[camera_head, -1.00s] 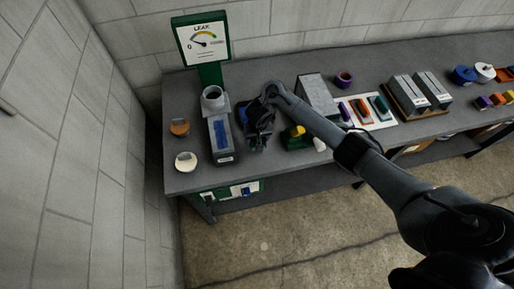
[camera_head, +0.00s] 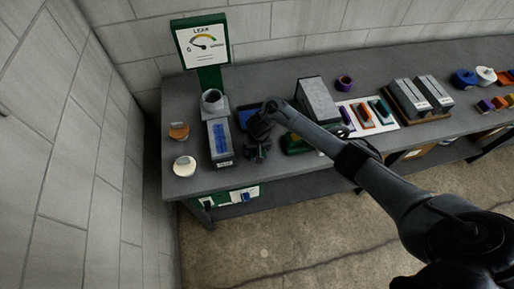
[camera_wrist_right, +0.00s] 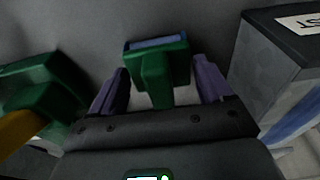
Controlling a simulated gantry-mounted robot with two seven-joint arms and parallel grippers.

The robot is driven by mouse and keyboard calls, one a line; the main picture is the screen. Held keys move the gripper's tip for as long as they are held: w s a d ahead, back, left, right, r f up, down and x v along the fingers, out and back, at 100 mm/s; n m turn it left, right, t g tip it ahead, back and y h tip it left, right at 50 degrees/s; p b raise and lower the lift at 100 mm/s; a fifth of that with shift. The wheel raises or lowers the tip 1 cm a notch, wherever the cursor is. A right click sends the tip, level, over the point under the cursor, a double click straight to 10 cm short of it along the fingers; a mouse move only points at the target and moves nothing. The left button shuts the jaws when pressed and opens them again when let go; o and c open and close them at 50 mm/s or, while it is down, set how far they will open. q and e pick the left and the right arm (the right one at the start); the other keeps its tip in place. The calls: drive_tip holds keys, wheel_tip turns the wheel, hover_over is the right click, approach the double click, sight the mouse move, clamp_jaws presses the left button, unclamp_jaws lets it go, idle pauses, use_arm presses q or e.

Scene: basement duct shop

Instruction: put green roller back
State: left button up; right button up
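In the wrist view a green piece with a T-shaped body and a blue strip (camera_wrist_right: 158,62) shows between my two fingers. It may be the green roller, but I cannot be sure. My right gripper (camera_wrist_right: 162,85) is open, its purple fingers parted with gaps beside the green stem. In the head view my right gripper (camera_head: 257,153) is over the front of the bench, between the grey test duct and a green stand, and hides what is beneath. A white mat (camera_head: 391,122) at the right carries purple, orange and teal (camera_head: 379,107) tool shapes. My left gripper is not in view.
The green stand (camera_head: 295,145) and a grey block (camera_head: 318,98) are to the right. Orange (camera_head: 179,131) and white (camera_head: 184,166) round pieces sit at the left edge.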

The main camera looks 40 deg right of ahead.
drive_tip(key=shift+o, duration=1.1)
drive_tip(key=shift+r, duration=0.1)
